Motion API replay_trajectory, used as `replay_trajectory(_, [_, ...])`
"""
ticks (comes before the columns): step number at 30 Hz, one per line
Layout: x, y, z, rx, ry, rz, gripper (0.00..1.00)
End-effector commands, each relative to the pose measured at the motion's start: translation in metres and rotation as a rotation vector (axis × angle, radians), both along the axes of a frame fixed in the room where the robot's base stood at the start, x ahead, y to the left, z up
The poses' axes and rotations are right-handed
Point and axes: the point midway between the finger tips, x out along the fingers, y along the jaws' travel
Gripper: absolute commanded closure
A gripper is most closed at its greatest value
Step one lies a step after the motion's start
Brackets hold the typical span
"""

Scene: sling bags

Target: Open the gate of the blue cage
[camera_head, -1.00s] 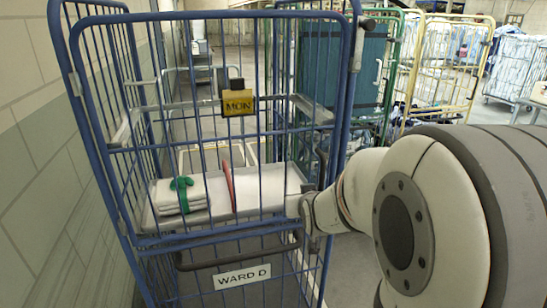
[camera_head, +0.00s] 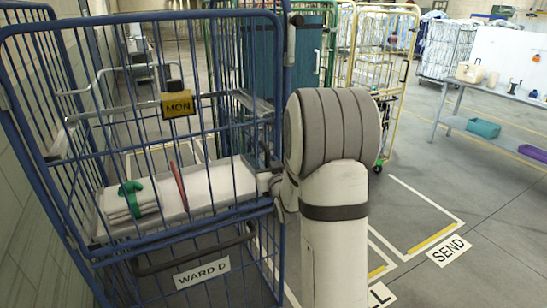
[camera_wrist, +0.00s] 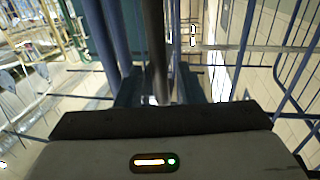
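The blue cage (camera_head: 151,19) stands at the left in the head view. Its front gate of blue bars looks shut. A yellow "MON" tag (camera_head: 177,104) hangs high on the front, and a "WARD D" sign (camera_head: 202,272) is lower down. My gripper (camera_head: 274,186) is at the cage's right front edge, its fingers mostly hidden there. In the wrist view the two fingers of my gripper (camera_wrist: 164,92) stand apart on either side of a dark upright bar (camera_wrist: 155,45). Slim gaps seem to show beside the bar; firm contact is not visible.
Folded white cloths with a green band (camera_head: 130,200) lie on the cage's shelf. A green cage (camera_head: 333,30) and a yellow cage (camera_head: 407,75) stand behind. A table (camera_head: 475,125) is at the right. The floor around the "SEND" marking (camera_head: 449,250) is clear.

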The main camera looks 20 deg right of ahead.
Motion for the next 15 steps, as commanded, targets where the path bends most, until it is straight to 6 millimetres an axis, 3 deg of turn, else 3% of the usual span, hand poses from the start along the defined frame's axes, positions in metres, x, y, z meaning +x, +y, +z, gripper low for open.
replay_trajectory(6, [0.015,-0.003,0.0,0.0,0.002,-0.001,0.66])
replay_trajectory(13, [0.016,-0.003,-0.001,0.0,0.001,-0.002,0.66])
replay_trajectory(15, [0.016,-0.004,-0.001,0.0,0.001,-0.002,0.7])
